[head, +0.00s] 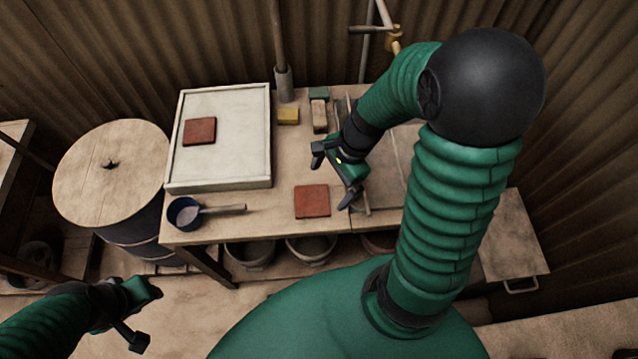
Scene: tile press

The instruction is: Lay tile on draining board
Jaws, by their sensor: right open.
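A square red-brown tile (312,201) lies flat on the wooden table near its front edge. A second red-brown tile (199,131) lies on the pale, rimmed board (225,165) at the table's left, towards that board's upper left. I take this pale board to be the draining board. My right gripper (333,178) is open and empty, just above and right of the tile on the table, and apart from it as far as I can tell. My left gripper (146,314) is open and empty at the lower left, away from the table.
A dark blue pan (184,213) with its handle pointing right sits at the table's front left corner. A yellow block (288,115) and other small blocks stand behind. A lidded barrel (112,175) is left of the table. Buckets (250,254) sit underneath.

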